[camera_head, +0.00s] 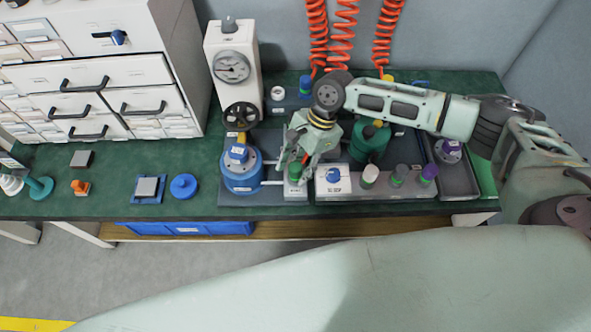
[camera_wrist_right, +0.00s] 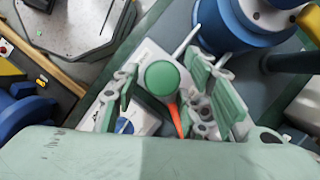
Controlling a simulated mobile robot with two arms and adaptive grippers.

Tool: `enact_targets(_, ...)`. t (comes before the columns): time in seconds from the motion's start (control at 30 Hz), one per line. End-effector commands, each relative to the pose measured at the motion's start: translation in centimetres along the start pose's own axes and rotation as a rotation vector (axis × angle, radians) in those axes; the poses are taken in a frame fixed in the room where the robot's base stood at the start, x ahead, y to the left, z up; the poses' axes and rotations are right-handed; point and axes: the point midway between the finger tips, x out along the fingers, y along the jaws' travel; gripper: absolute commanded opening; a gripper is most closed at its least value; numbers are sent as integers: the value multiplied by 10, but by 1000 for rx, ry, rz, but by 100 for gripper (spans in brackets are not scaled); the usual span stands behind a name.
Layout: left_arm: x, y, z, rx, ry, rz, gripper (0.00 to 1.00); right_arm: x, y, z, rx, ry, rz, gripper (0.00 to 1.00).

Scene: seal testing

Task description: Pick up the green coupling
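The green coupling (camera_head: 295,172) stands on a small white block at the front of the bench fixture, left of the white box with a blue knob. In the right wrist view its round green top (camera_wrist_right: 163,78) shows between the fingers. My right gripper (camera_head: 301,163) is over it, pointing down. Its fingers (camera_wrist_right: 160,92) are apart on either side of the coupling, with a visible gap on the left; contact on the right is unclear. A thin orange-red piece (camera_wrist_right: 177,119) shows beside the coupling. My left gripper is not in view.
A blue cylinder (camera_head: 241,181) stands close to the left of the gripper. A white box with a blue knob (camera_head: 333,178) and several capped cylinders stand to the right. A green vessel (camera_head: 368,146) is behind. A gauge stand (camera_head: 232,78) is at the back left.

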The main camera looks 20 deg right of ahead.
Motion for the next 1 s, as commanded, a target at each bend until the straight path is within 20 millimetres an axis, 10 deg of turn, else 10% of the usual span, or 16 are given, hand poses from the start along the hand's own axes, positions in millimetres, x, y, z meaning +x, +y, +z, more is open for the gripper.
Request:
enact_targets(0.4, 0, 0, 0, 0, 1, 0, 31, 0, 0, 0, 0, 0, 0, 0)
enact_targets(1.0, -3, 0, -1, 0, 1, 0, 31, -26, -1, 11, -2, -2, -4, 0)
